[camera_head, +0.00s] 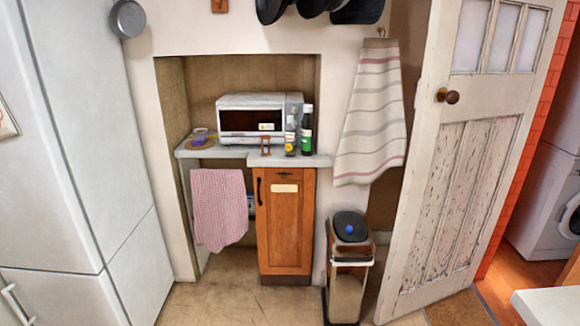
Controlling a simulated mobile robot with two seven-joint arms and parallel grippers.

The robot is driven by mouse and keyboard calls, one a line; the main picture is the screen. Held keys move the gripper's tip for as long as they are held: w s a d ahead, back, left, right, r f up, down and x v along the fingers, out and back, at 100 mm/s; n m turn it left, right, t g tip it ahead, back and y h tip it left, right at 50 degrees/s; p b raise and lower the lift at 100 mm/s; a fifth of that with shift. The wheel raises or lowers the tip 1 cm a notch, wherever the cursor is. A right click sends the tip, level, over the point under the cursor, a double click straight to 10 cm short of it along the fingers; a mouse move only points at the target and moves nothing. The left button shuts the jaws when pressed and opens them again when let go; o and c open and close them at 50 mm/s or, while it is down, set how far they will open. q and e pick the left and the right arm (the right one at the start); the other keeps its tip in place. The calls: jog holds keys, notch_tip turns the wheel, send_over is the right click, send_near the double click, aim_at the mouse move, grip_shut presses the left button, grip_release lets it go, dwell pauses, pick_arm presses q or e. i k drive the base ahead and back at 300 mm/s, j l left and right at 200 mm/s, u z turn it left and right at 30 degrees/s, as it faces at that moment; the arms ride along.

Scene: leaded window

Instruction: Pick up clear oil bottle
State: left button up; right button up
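A small group of bottles stands at the right end of the counter, in front of the microwave's right side. The left one is a small bottle (290,144) with a yellow label, and it may have a taller, see-through bottle behind it. The right one is a taller dark bottle (306,138) with a green and white label. They stand upright and close together. Which one is the clear oil bottle I cannot tell for sure at this size. Neither of my grippers is in view.
A wooden cabinet (285,223) is below. A bin (347,268) and an open door (450,190) stand to the right. The floor before the cabinet is clear.

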aim_at(291, 133)
jog(key=i+j, duration=0.3)
jog(key=i, duration=0.2)
jog(key=i+j, duration=0.25)
jog(key=i, duration=0.25)
jog(key=i+j+z, duration=0.1)
jog(key=i+j, duration=0.2)
jog(key=i, duration=0.15)
jog(key=i+j, duration=0.3)
jog(key=i, duration=0.2)
